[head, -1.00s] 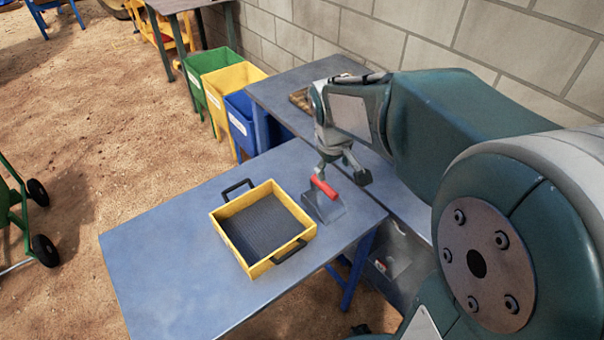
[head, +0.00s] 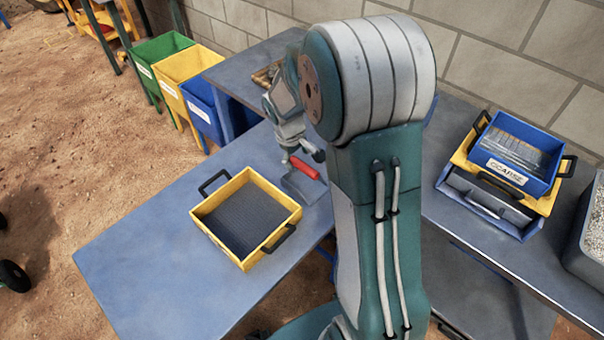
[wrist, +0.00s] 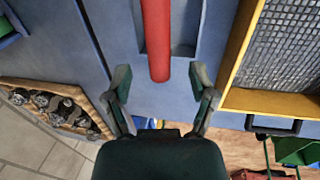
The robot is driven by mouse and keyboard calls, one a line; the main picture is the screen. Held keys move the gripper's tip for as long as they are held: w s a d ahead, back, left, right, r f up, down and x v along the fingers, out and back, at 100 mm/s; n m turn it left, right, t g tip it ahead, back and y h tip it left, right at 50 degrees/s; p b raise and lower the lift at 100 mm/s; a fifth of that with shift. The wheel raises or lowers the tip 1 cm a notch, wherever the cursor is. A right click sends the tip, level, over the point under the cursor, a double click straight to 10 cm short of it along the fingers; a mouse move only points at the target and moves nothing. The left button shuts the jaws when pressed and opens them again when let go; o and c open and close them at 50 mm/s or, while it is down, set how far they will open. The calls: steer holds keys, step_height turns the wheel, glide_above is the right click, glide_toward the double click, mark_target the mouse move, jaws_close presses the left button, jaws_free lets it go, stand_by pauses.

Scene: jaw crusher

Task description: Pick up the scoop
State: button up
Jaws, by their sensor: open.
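The scoop has a red handle (head: 304,168) and a grey-blue pan (head: 298,188). It lies on the blue table (head: 150,260), just right of the yellow sieve tray (head: 285,205). My gripper (head: 303,157) is right at the handle in the head view. In the wrist view the red handle (wrist: 157,40) points down the picture, with its near end between the open fingers of my gripper (wrist: 160,85). Gaps show between the handle and both fingers. The scoop's pan is partly cut off at the top of the wrist view.
A blue tray marked COARSE (head: 515,155) sits on other trays on the right-hand bench. Green (head: 150,60), yellow (head: 195,75) and blue (head: 205,105) bins stand behind the table. A tray of dark rocks (wrist: 60,108) lies left in the wrist view. A block wall closes the back.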

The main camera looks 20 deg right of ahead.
mark_target(297, 163)
step_height(297, 163, down, 3)
steer(key=shift+w+r, duration=0.1)
steer(key=shift+d+f, duration=0.1)
steer(key=shift+f, duration=0.3)
steer(key=shift+d, duration=0.5)
steer(key=c, duration=1)
steer(key=shift+a, duration=0.4)
jaws_close()
steer(key=shift+d, duration=0.1)
